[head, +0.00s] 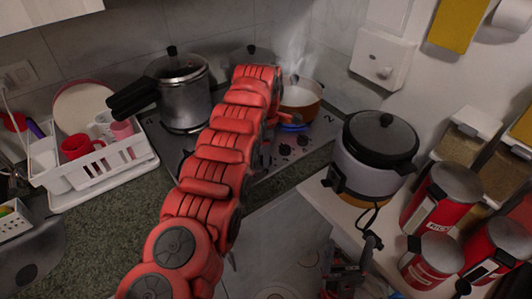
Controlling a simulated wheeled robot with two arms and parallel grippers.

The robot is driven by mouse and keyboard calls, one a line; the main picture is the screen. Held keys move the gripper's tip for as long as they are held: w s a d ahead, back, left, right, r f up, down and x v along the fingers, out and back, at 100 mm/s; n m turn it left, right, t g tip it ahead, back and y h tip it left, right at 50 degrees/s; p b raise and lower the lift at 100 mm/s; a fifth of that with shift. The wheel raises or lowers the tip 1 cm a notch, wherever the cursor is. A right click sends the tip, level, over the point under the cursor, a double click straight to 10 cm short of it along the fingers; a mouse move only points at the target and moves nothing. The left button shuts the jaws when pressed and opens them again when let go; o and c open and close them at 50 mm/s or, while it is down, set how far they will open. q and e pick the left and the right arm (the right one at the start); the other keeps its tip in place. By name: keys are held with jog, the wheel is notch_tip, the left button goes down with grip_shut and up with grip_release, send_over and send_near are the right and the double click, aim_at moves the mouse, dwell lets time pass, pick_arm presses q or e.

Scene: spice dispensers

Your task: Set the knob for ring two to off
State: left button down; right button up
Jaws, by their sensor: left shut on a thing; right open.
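The hob (322,132) is at the back, with a row of dark knobs along its front right part. Two knobs show clear of my arm: one knob (284,150) and another knob (302,139). An orange pot (302,97) stands on the right ring, with blue at its base and steam above. My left arm reaches up across the hob and bends down at its far end. My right gripper (352,252) is open at the lower middle, away from the hob.
A pressure cooker (184,100) stands on the left of the hob, with another lidded pot (252,57) behind. A white dish rack (95,180) is at left. A rice cooker (375,170) and red canisters (437,200) crowd the right-hand counter near my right gripper.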

pick_arm(q)
jog(key=n, duration=0.6)
jog(key=shift+n, duration=0.3)
dwell(0.5)
jog(key=shift+c, duration=1.8)
grip_release()
